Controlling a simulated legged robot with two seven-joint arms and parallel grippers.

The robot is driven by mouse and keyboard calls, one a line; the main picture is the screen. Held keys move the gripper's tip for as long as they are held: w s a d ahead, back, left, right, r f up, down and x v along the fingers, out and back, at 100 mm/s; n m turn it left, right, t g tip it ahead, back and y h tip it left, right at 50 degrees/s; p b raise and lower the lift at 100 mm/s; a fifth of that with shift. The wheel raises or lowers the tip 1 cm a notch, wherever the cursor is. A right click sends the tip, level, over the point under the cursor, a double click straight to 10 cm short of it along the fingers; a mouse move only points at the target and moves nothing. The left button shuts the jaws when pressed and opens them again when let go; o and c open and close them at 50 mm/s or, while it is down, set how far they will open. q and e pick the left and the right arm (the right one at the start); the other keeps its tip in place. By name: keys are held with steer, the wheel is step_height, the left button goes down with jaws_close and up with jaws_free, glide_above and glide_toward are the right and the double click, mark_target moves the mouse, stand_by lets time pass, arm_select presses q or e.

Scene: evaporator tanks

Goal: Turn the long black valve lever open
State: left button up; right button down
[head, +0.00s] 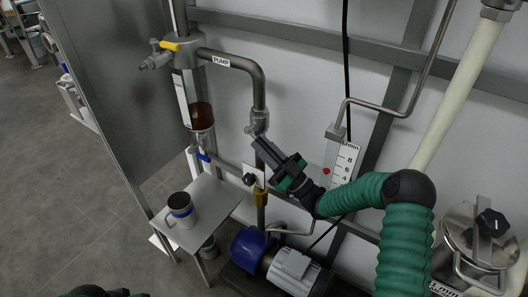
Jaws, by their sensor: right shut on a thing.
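My right gripper (279,165) is at the vertical pipe under the pump line, just below a grey valve fitting (258,124). Its dark fingers point up and to the left and are shut on a long dark bar, which I take to be the black valve lever (263,147). The gripper covers much of the lever, so its exact angle is hard to tell. A little of my left arm shows at the bottom left edge; its gripper is out of the picture.
A glass vessel (201,116) with brown liquid hangs left of the pipe, under a yellow-handled valve (170,45). A mug (181,208) stands on a small metal table (215,203). A blue and grey pump (292,268) sits below. A flow gauge (343,164) is to the right.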

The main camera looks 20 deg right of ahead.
mark_target(282, 164)
steer(key=shift+d, duration=0.1)
stand_by(0.3)
steer(key=c, duration=1.3)
jaws_free()
steer(key=shift+w, duration=0.1)
steer(key=shift+c, duration=0.2)
steer(key=v, duration=0.7)
steer(key=shift+d+f+p, duration=0.15)
steer(key=shift+f+p, duration=0.1)
steer(key=shift+p, duration=0.1)
